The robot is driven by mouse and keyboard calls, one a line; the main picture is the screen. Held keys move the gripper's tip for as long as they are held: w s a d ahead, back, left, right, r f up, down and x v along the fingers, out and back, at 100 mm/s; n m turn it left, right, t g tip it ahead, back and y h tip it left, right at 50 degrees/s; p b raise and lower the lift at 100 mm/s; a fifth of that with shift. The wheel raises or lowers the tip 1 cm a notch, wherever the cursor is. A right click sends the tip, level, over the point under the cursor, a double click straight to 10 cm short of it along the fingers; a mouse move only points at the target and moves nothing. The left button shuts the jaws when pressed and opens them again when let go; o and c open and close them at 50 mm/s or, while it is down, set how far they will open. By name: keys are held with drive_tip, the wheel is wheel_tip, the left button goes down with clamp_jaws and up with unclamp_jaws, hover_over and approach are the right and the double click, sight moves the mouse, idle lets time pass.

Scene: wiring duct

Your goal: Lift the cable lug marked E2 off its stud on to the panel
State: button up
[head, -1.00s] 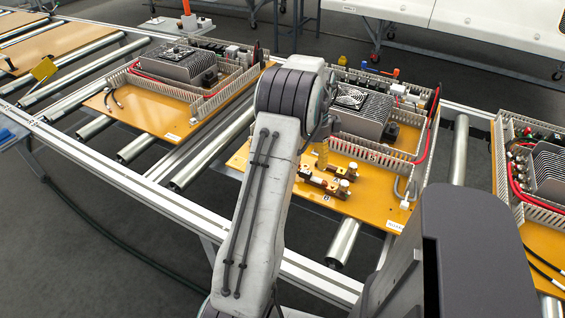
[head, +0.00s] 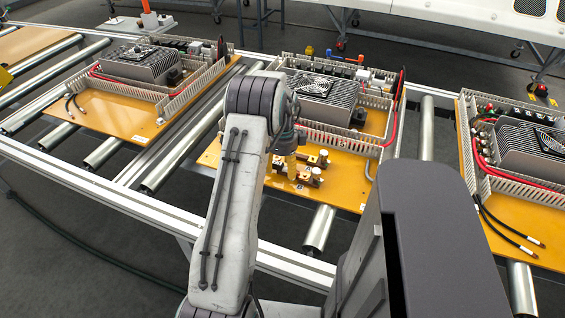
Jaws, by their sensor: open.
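My gripper is open. I cannot see anything held in it. My gripper and wrist partly hide the studs, and I cannot tell whether the fingertips touch them.
Slotted wiring duct (head: 340,141) stands as a wall just behind the studs. A finned grey unit with a fan (head: 325,94) and a red cable (head: 396,115) lie beyond. Other panels stand left (head: 115,118) and right (head: 500,240) on the rollers (head: 319,229).

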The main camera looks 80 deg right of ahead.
sight(282, 165)
drive_tip(key=shift+f, duration=0.1)
clamp_jaws()
drive_tip(key=c, duration=0.8)
unclamp_jaws()
drive_tip(key=c, duration=0.4)
clamp_jaws()
drive_tip(key=shift+r, duration=0.25)
drive_tip(key=shift+r+p, duration=1.3)
drive_tip(key=shift+r, duration=0.45)
